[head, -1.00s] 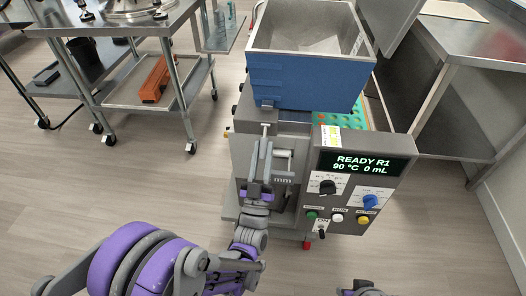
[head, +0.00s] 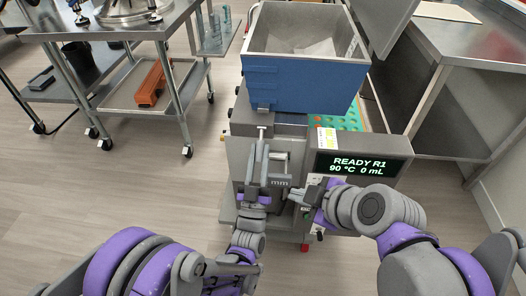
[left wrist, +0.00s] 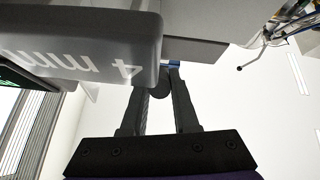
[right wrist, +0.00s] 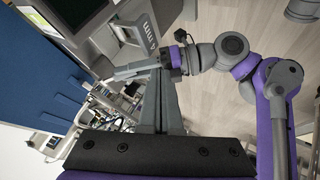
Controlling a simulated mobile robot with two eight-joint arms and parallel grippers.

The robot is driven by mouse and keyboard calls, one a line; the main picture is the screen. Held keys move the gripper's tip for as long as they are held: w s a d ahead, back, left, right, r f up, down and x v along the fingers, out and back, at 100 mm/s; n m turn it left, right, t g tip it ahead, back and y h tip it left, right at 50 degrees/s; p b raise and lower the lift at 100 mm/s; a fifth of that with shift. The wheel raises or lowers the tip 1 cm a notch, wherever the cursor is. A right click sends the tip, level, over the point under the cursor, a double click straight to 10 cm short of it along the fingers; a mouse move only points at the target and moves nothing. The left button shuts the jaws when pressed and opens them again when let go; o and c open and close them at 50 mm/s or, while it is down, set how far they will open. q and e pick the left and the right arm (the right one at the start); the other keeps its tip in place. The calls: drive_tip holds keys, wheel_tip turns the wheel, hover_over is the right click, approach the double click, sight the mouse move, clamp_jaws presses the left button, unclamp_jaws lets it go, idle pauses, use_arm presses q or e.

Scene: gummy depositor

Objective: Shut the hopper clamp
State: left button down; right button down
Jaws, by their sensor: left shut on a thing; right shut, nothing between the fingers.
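The hopper clamp (head: 263,131) is the slim metal part on the machine's front, below the blue hopper (head: 305,88). My left gripper (head: 261,150) reaches up to it and is shut. In the left wrist view, the left gripper (left wrist: 160,85) has a dark rounded end, seemingly the clamp's handle, between its fingertips; most of it is hidden. My right gripper (head: 291,195) is shut and empty, lower and to the right, in front of the machine. In the right wrist view, the right gripper (right wrist: 160,78) appears close to the left gripper (right wrist: 150,70).
A grey block marked "mm" (head: 280,182) sits just right of my left gripper. The control panel (head: 360,165) reads READY R1, 90 °C, 0 mL; my right arm covers its lower part. A steel cart (head: 130,95) stands left, a steel table (head: 470,45) right.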

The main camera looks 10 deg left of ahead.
sight(262, 153)
drive_tip(key=w+a+r+n+y, duration=0.1)
drive_tip(key=w+a+r+n, duration=0.3)
drive_tip(key=r, duration=0.4)
drive_tip(key=shift+n+t, duration=0.4)
drive_tip(key=shift+n, duration=0.1)
drive_tip(key=x, duration=0.4)
drive_tip(key=d+x, duration=0.1)
drive_tip(key=x, duration=0.2)
drive_tip(key=f+x, duration=0.1)
drive_tip(key=x, duration=0.3)
drive_tip(key=shift+w+f, duration=0.2)
drive_tip(key=shift+w, duration=0.1)
drive_tip(key=shift+w+d+f, duration=0.1)
drive_tip(key=shift+w+f, duration=0.1)
